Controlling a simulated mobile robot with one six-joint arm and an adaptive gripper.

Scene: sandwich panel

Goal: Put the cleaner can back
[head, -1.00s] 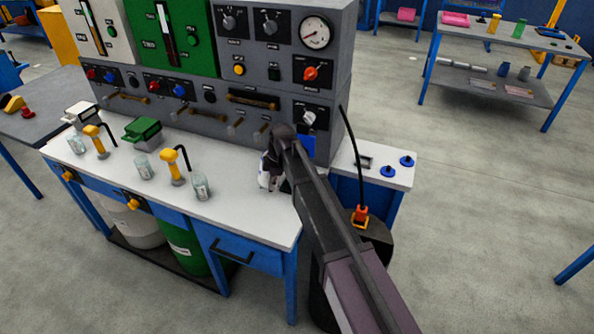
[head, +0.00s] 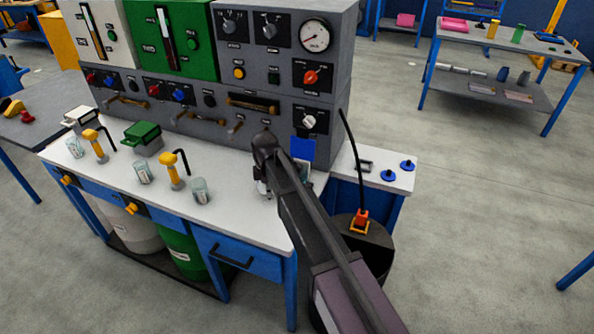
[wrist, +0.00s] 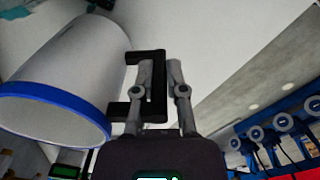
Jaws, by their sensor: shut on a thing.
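The cleaner can appears in the wrist view as a large white cylinder (wrist: 65,75) with a blue rim and a black handle (wrist: 158,88) on its side. My gripper (wrist: 158,70) is shut on that handle, its grey fingers on either side of the upright bar. In the head view only a small pale part of the can (head: 262,188) shows beside my arm, over the right part of the white bench top (head: 235,220). My arm hides the rest of the can and my gripper there. I cannot tell whether the can touches the bench.
A grey instrument panel (head: 215,110) stands along the back of the bench. Glass jars (head: 201,190) and yellow taps (head: 172,172) stand to the left. A blue square (head: 303,148) shows on the panel's lower right. Blue knobs (head: 388,175) sit at the right end.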

